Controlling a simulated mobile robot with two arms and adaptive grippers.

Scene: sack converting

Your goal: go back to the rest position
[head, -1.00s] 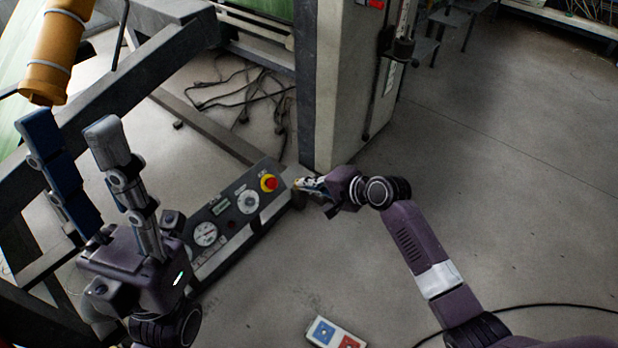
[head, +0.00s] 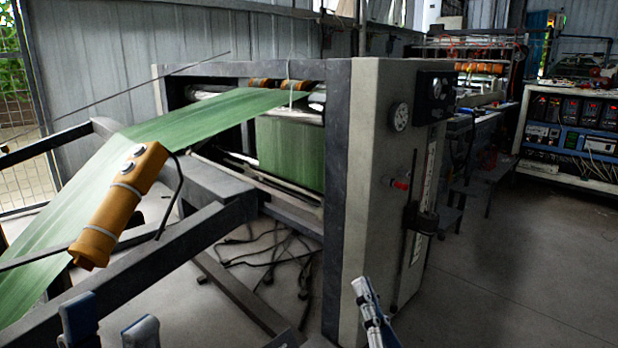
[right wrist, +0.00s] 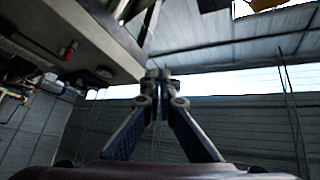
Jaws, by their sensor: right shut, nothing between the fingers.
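My left gripper (head: 111,318) shows at the bottom left of the head view. Its two fingertips stand well apart with nothing between them, so it is open. My right gripper (head: 362,288) points upward at the bottom centre of the head view, in front of the grey machine column. In the right wrist view its fingers (right wrist: 158,73) meet at the tips and hold nothing. The rest of both arms is out of the head view.
The grey machine column (head: 368,170) stands behind my right gripper. Green sack web (head: 215,117) runs over the dark frame at left. An orange control pendant (head: 120,205) hangs above my left gripper. Cables (head: 265,255) lie under the machine. Open floor (head: 500,265) is at right.

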